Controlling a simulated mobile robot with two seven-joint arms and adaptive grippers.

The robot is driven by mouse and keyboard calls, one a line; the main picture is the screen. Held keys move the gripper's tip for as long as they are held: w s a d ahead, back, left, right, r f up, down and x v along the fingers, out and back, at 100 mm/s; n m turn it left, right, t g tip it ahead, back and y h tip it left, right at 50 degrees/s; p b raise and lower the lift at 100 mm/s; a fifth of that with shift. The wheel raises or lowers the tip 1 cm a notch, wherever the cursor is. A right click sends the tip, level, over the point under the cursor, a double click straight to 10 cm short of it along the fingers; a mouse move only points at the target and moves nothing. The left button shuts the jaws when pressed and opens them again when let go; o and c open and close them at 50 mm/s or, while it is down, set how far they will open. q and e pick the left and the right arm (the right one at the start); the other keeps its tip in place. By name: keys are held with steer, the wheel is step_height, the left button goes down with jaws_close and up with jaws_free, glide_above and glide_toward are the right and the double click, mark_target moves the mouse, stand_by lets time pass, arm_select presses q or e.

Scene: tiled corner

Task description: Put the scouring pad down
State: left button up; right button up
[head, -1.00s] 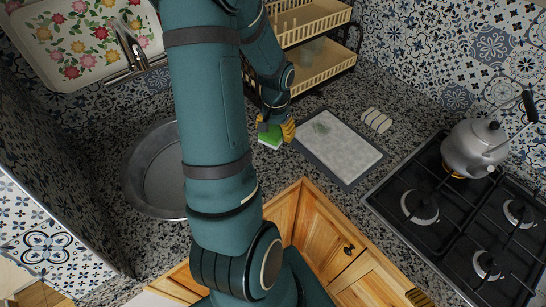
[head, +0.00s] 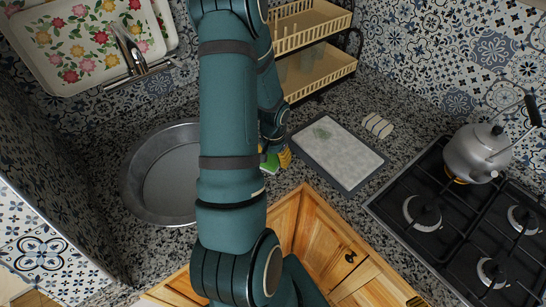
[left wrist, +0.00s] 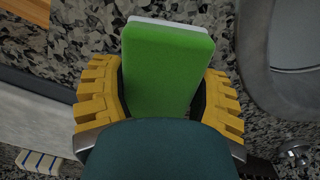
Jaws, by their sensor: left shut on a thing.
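The scouring pad (head: 270,164) is green with a white layer. My left gripper (head: 284,158) has yellow fingers and is shut on it. In the head view, the pad is between the sink basin and the grey-edged board, partly hidden by my arm. In the left wrist view the pad (left wrist: 168,65) stands out between the two yellow fingers of the left gripper (left wrist: 165,95), green face to the camera, over the speckled counter. I cannot tell whether it touches the counter. My right gripper is not in view.
A round metal basin (head: 165,188) lies left of the pad. The board (head: 345,160) with a pale top lies right, a striped roll (head: 378,125) behind it. A two-tier rack (head: 310,75) stands at the back. A kettle (head: 475,152) sits on the gas hob (head: 455,222).

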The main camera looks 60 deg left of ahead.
arm_select(q)
steer(key=shift+f, duration=0.15)
steer(key=o, duration=1)
steer(key=shift+r, duration=0.65)
step_height(320, 180, up, 11)
steer(key=p, duration=0.1)
